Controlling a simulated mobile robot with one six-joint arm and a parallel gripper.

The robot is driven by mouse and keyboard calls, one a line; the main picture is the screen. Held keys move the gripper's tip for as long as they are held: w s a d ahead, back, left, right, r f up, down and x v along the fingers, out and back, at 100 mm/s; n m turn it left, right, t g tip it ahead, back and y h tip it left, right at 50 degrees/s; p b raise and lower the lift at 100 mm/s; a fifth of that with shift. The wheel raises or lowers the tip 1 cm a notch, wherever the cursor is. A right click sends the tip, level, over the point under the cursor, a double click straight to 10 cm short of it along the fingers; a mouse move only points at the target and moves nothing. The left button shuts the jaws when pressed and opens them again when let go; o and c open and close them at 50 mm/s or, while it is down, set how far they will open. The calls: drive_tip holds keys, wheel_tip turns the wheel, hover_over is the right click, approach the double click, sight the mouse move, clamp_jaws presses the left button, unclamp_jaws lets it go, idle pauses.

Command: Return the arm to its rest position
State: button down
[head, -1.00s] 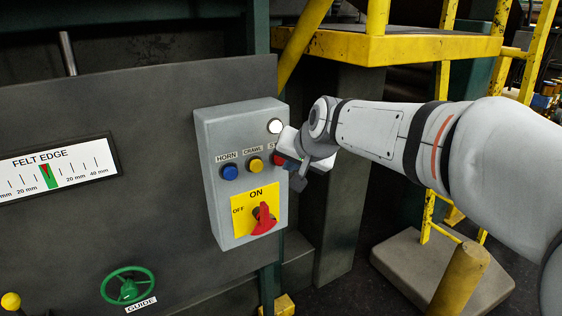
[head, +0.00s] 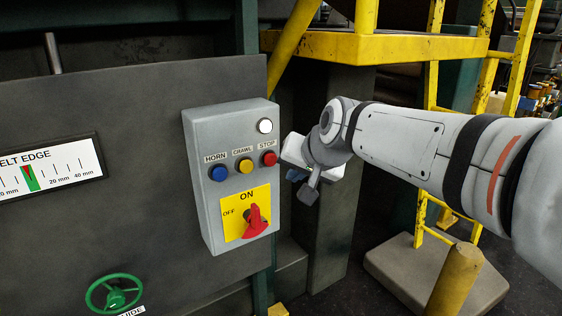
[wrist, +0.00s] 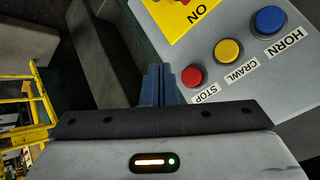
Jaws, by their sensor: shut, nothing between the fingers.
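My gripper (wrist: 160,86) shows in the wrist view with its two blue-grey fingers together and nothing between them. In the head view my gripper (head: 293,173) is just right of the grey control box (head: 204,201), beside the red STOP button (head: 269,158), with a small gap seen between them. My arm reaches in from the right edge, its wrist bent. In the wrist view the STOP button (wrist: 191,76) is just right of the fingers. Contact with the box is not visible.
The box also carries a blue HORN button (head: 219,173), a yellow CRAWL button (head: 245,166), a white lamp (head: 264,126) and a red switch (head: 256,222) on a yellow plate. A yellow platform (head: 375,47) stands behind my arm, with a yellow post (head: 455,283) below.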

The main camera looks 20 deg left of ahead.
drive_tip(key=s+d+f+h, duration=0.2)
drive_tip(key=s+d+f, duration=0.15)
drive_tip(key=d, duration=0.55)
drive_tip(key=s+d+f+h, duration=0.1)
drive_tip(key=s+d+f, duration=0.25)
drive_tip(key=d, duration=0.45)
drive_tip(key=s+d+f+m+g+h, duration=0.1)
drive_tip(key=s+d+f+g+h, duration=0.2)
drive_tip(key=s+d+f, duration=0.5)
drive_tip(key=s+d, duration=0.3)
drive_tip(key=d, duration=0.1)
drive_tip(key=shift+s+f, duration=0.35)
drive_tip(key=shift+f, duration=0.05)
idle(1.3)
